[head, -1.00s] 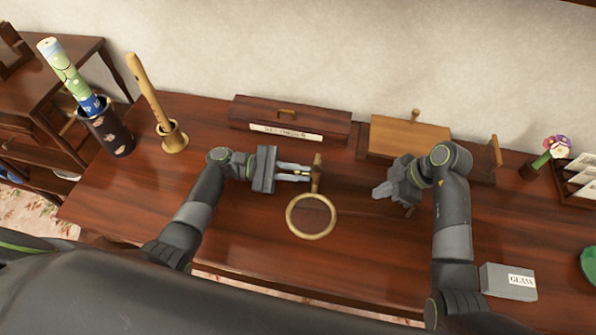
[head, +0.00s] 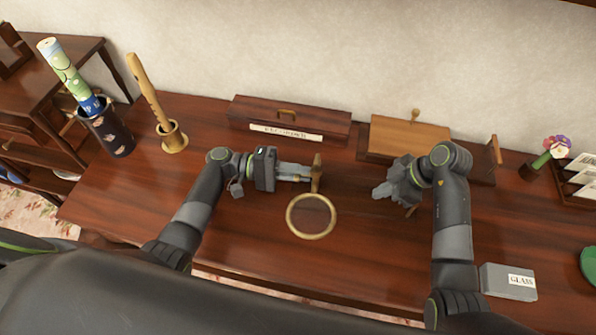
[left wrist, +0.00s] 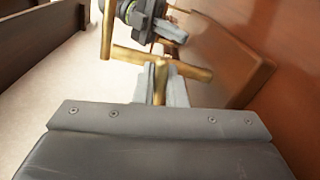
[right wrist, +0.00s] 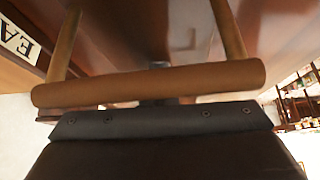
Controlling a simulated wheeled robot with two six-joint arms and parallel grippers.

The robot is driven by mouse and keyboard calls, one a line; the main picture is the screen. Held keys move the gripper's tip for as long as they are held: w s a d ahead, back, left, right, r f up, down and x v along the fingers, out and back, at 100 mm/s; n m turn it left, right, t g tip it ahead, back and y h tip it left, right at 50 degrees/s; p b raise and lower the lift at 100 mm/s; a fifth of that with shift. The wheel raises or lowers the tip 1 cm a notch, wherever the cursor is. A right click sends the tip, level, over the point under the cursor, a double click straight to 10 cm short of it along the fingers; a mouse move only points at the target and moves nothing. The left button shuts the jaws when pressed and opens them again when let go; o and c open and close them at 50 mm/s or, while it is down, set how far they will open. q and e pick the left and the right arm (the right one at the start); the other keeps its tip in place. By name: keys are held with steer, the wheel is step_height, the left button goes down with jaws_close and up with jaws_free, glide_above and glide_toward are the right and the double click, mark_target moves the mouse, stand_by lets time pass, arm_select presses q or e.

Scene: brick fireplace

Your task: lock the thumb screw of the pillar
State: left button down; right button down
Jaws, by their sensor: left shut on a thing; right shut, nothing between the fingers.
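The brass pillar (head: 317,168) stands near the middle of the desk, just behind a brass-rimmed ring (head: 289,222). My left gripper (head: 306,179) comes to the pillar from the left, shut on a small brass stem, apparently the thumb screw. In the left wrist view the stem (left wrist: 160,82) sits between the fingers and meets a brass crossbar (left wrist: 190,71). The fingers hide part of the screw. My right gripper (head: 378,191) is shut and empty, to the right of the pillar and apart from it.
A brown bar (right wrist: 150,84) with two uprights crosses the right wrist view close up; I cannot tell what it belongs to. Behind are a dark labelled box (head: 325,118) and a light wooden box (head: 410,136). A grey block (head: 508,282) lies at right.

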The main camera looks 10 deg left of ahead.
arm_select(q)
steer(key=shift+m, duration=1.1)
arm_select(e)
steer(key=shift+s+d+f, duration=0.15)
steer(key=shift+f, duration=0.15)
arm_select(q)
steer(key=c, duration=1.5)
jaws_free()
steer(key=shift+a, duration=0.1)
steer(key=a, duration=0.8)
steer(key=s+a, duration=0.1)
steer(key=a, duration=0.3)
steer(key=shift+r, duration=0.2)
arm_select(e)
steer(key=shift+r, duration=0.15)
